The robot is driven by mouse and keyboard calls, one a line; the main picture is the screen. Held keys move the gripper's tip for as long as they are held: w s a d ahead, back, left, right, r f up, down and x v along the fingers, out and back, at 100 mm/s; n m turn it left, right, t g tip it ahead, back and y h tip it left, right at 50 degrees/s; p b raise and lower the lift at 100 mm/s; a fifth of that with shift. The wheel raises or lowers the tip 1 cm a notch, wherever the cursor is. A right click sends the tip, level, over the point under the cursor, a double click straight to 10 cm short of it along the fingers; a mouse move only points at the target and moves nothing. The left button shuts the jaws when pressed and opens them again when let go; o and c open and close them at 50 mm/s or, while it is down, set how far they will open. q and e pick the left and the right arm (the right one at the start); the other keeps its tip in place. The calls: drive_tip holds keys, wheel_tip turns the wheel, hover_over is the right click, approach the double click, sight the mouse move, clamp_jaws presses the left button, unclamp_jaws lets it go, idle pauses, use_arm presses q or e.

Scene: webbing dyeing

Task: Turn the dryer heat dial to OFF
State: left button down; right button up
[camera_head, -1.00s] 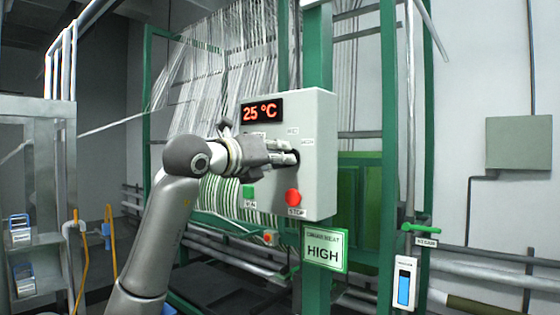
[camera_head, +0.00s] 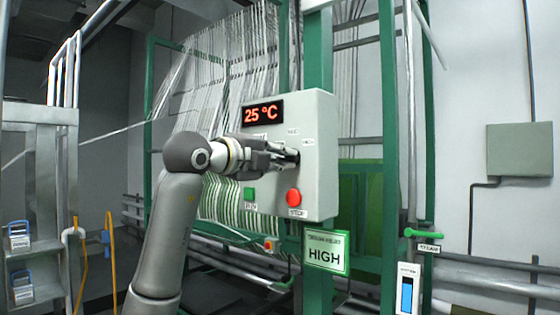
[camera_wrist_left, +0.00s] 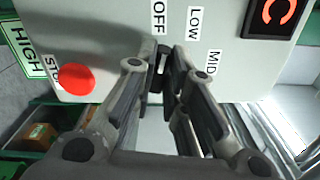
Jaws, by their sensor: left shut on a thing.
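The grey control box (camera_head: 322,190) hangs on a green post, with a red "25 °C" display (camera_head: 263,112). My left gripper (camera_head: 292,156) comes in from the left, its fingertips at the box face. In the left wrist view it (camera_wrist_left: 168,62) is shut on the black heat dial (camera_wrist_left: 160,66), which its fingers largely cover. The OFF label (camera_wrist_left: 158,17), LOW label (camera_wrist_left: 195,25) and MID label (camera_wrist_left: 210,62) surround the dial there. I cannot tell exactly which label the dial points to. My right gripper is out of view.
A red STOP button (camera_head: 293,198) and a green button (camera_head: 249,194) sit below the dial, close to my gripper. A sign reading HIGH (camera_head: 325,251) hangs under the box. White webbing strands (camera_head: 215,85) run behind. A metal rack (camera_head: 38,190) stands at left.

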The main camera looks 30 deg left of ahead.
use_arm(q)
drive_tip(key=shift+n, duration=1.1)
drive_tip(key=c, duration=1.5)
unclamp_jaws()
drive_tip(key=shift+a, duration=0.1)
drive_tip(key=s, duration=0.8)
drive_tip(key=s+a, duration=0.1)
drive_tip(key=s, duration=0.3)
